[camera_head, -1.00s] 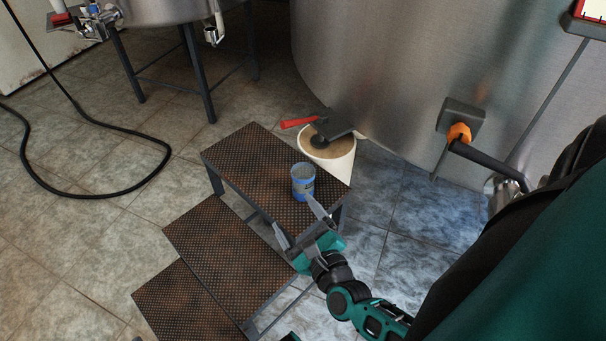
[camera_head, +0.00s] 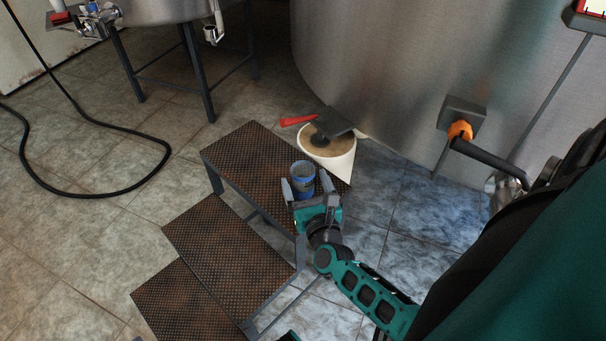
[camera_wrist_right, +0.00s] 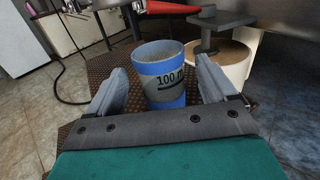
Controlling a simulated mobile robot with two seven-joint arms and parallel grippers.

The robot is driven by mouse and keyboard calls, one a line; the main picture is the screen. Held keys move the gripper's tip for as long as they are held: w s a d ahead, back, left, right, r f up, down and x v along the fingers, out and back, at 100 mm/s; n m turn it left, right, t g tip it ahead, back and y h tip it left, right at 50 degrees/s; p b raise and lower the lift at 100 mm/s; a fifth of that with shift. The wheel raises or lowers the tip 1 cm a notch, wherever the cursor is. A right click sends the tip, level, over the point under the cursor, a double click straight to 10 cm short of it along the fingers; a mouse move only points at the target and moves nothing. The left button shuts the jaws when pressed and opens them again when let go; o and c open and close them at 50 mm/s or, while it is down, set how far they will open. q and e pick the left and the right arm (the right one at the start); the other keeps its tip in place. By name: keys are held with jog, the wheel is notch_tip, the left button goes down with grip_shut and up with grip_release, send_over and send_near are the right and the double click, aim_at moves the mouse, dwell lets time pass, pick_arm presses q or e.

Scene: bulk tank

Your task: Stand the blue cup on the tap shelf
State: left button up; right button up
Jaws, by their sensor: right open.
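The blue cup (camera_head: 303,172) stands upright on the top step of the brown step stool (camera_head: 240,150), near its right end. In the right wrist view the cup (camera_wrist_right: 162,78) shows a grey band marked "100 m". My right gripper (camera_head: 307,186) is open, with one finger on each side of the cup. In the right wrist view the open fingers (camera_wrist_right: 162,90) flank the cup, with a gap showing on each side. I cannot make out the tap shelf for certain. My left gripper is not in view.
A black hose (camera_head: 130,190) lies on the floor at left.

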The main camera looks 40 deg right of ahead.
aim_at(300, 168)
jog(key=x, duration=0.4)
jog(key=shift+w+d+b, duration=0.2)
jog(key=shift+w+b, duration=0.1)
jog(key=shift+w, duration=0.05)
jog(key=c, duration=1.1)
